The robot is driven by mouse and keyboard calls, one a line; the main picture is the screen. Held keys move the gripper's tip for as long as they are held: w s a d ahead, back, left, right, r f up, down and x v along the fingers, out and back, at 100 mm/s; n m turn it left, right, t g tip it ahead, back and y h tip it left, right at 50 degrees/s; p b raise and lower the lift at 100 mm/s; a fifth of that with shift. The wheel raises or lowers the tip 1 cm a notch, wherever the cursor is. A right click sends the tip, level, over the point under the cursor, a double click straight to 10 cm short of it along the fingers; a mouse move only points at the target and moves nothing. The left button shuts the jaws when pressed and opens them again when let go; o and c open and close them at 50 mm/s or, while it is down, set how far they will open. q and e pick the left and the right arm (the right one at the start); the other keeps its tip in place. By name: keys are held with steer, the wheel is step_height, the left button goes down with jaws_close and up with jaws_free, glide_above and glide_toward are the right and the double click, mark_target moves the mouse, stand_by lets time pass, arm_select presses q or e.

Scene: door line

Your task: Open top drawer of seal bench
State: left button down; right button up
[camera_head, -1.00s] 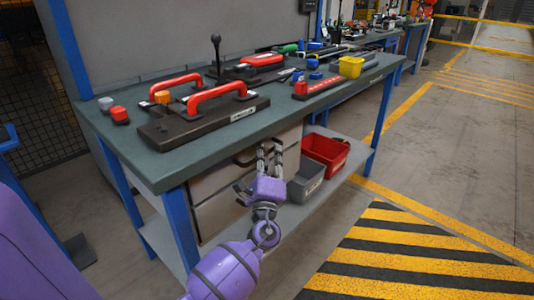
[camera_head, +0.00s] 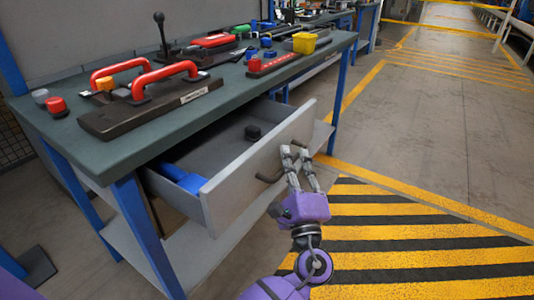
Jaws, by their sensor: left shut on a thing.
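The seal bench (camera_head: 60,135) has a dark green top and blue legs. Its top drawer (camera_head: 222,192) is pulled well out toward me, with its light grey front facing right. Inside the drawer lie a blue object (camera_head: 183,178) and a small black object (camera_head: 253,132). My purple left gripper (camera_head: 293,160) is shut on the drawer's dark handle (camera_head: 270,177), at the outer side of the front. The fingers hide part of the handle. My right gripper is not in view.
On the bench top are a black fixture with red handles (camera_head: 165,75), a yellow bin (camera_head: 304,43) and a red block rail (camera_head: 272,64). A lower shelf (camera_head: 200,255) runs under the drawer. Yellow-black striped floor (camera_head: 400,235) lies clear to the right.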

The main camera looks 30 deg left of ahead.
arm_select(q)
steer(key=d+b, duration=0.1)
steer(key=d, duration=0.6)
steer(key=shift+s+d+f, duration=0.15)
steer(key=shift+s+d, duration=0.2)
steer(key=c, duration=2.1)
jaws_free()
steer(key=v, duration=1.2)
